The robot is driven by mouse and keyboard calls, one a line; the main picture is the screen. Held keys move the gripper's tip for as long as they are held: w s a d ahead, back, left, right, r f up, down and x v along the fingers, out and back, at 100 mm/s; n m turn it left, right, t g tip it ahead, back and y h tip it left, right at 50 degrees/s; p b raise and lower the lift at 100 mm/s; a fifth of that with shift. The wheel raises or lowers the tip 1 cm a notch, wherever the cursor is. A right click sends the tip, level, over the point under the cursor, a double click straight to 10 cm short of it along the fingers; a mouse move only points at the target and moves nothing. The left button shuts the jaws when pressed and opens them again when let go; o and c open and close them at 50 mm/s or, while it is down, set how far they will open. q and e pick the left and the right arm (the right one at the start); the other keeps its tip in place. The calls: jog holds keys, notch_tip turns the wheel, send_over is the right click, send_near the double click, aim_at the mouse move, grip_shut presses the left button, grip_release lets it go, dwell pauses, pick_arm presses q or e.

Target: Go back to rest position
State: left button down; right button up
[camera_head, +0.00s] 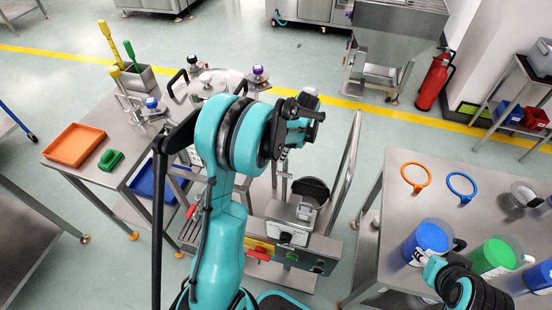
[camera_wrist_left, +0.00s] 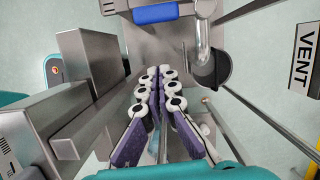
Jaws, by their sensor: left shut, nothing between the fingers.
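In the head view my left arm rises teal through the middle, and its wrist and gripper (camera_head: 303,122) hang in front of the steel machine. In the left wrist view the purple-padded fingers of my left gripper (camera_wrist_left: 160,72) are together, with nothing between them. The machine's steel body (camera_head: 290,232) stands below, with a black round part (camera_head: 311,188) on top. The wrist view also shows a black knob-like part (camera_wrist_left: 212,70) right of the fingers. My right arm (camera_head: 470,288) shows at the bottom right, overlapping a blue cup (camera_head: 428,238); its fingers cannot be made out.
The left table holds an orange tray (camera_head: 74,145), a green block (camera_head: 111,159) and a large lidded vessel (camera_head: 207,85). The right table holds an orange ring (camera_head: 416,177), a blue ring (camera_head: 462,186) and a green cup (camera_head: 495,257). A steel rail (camera_head: 347,165) rises beside the machine.

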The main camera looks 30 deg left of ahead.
pick_arm(q)
jog(key=s+d+r+n+t+p, duration=0.1)
jog(key=s+d+r+n+t, duration=0.2)
jog(key=r, duration=0.8)
jog(key=s+d+r+n+t+h, duration=0.1)
jog(key=s+d+n+t, duration=0.1)
jog(key=s+d+n, duration=0.3)
jog(key=s+d+r+n+t+h+b, duration=0.1)
jog(key=s+d+n, duration=0.4)
jog(key=s, duration=0.6)
jog(key=shift+r+n+t+h, duration=0.3)
jog(key=shift+r+n+t, duration=0.35)
jog(key=shift+t, duration=0.45)
pick_arm(e)
jog(key=shift+s+a+r, duration=0.1)
jog(key=shift+a+r, duration=0.1)
